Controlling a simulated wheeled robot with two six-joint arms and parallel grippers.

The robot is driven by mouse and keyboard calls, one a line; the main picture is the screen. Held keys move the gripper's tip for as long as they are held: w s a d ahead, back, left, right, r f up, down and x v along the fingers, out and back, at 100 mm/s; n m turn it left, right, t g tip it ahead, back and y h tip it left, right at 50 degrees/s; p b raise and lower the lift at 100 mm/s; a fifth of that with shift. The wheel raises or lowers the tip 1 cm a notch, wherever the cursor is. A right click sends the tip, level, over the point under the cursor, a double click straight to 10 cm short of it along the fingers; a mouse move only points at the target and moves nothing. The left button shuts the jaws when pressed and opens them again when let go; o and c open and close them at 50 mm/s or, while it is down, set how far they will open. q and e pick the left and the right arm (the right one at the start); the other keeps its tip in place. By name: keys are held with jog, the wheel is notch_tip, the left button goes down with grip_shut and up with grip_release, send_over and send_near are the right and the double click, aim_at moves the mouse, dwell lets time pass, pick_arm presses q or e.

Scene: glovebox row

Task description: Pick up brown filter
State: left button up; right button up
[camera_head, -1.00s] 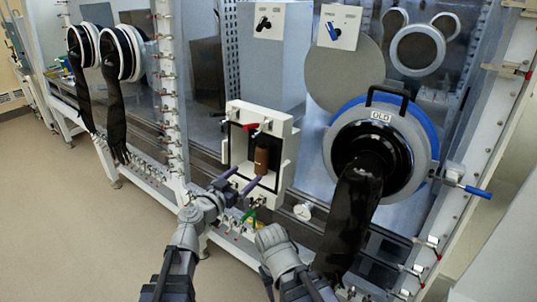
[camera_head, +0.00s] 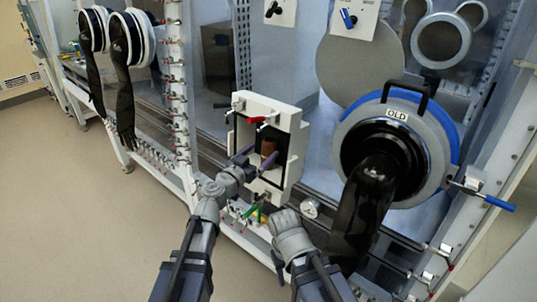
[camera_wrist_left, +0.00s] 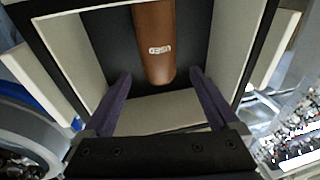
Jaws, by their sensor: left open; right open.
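The brown filter (camera_head: 268,147) is a cylinder standing inside the small white-framed box on the glovebox front. In the left wrist view the brown filter (camera_wrist_left: 155,45) shows a white "USED" label, and its upper end runs out of the picture. My left gripper (camera_head: 257,158) is open, its purple fingers at the box opening. In the left wrist view the fingertips of my left gripper (camera_wrist_left: 160,76) are on either side of the filter's near end, with gaps on both sides. My right gripper (camera_head: 287,222) is lower, below the box, and empty; its fingers are hard to make out.
A gauge (camera_head: 310,208) and green-handled valve (camera_head: 257,211) lie below. Open floor is at left.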

aim_at(265, 148)
pick_arm(q)
jog(key=x, duration=0.5)
jog(key=shift+r, duration=0.1)
jog(key=shift+c, duration=0.3)
grip_shut()
dwell(0.4)
